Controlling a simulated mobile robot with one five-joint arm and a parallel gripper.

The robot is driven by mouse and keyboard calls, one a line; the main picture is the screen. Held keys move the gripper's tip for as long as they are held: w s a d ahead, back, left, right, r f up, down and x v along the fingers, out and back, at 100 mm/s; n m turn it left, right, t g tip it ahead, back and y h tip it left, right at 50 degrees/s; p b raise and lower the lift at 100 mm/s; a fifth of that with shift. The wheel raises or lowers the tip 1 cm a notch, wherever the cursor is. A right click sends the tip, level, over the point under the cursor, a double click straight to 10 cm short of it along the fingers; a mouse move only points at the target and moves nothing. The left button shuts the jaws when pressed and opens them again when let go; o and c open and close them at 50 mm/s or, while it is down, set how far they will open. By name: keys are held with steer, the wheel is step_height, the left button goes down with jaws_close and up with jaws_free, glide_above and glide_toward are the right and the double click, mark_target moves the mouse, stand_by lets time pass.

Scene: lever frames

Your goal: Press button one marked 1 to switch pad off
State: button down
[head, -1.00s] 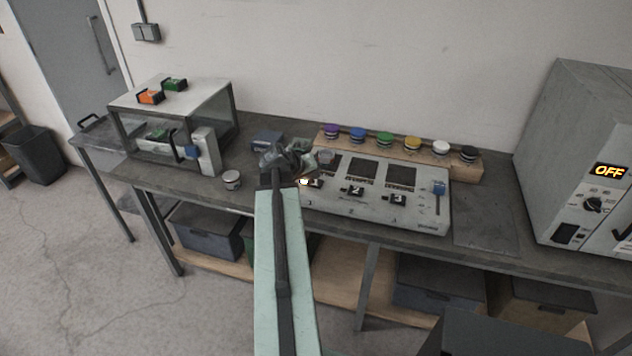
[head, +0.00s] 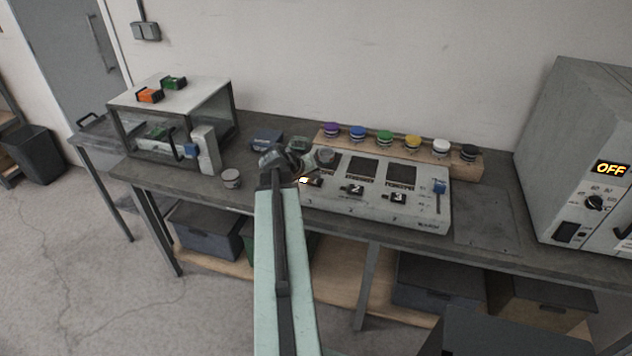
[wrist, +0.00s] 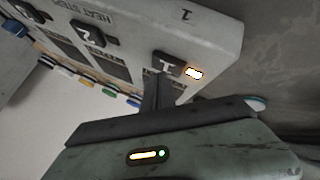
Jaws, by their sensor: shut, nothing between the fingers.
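The button marked 1 (wrist: 168,64) is a dark key on the pale control panel (wrist: 215,35), with a lit white-orange lamp (wrist: 193,73) beside it. In the head view the same lit lamp (head: 304,180) shows at the panel's left end, next to button 1 (head: 315,182), partly behind my arm. My gripper (wrist: 158,78) is shut and empty, its dark fingertips close to button 1 in the wrist view. I cannot tell whether they touch it. In the head view my gripper (head: 303,158) is over the panel's left end.
Button 2 (head: 355,189) and button 3 (head: 398,198) sit to the right, with a blue-topped lever (head: 439,187) beyond. Several colored jars stand on a wooden rack (head: 468,169) behind. A grey tin (head: 231,179) stands left of my arm. An oven-like box (head: 565,150) reads OFF.

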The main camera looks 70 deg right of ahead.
mark_target(314, 182)
steer(key=shift+f, duration=0.3)
stand_by(0.5)
steer(key=shift+r, duration=0.1)
steer(key=shift+r+p, duration=0.5)
steer(key=shift+r, duration=0.1)
step_height(314, 182, up, 6)
steer(key=p, duration=0.6)
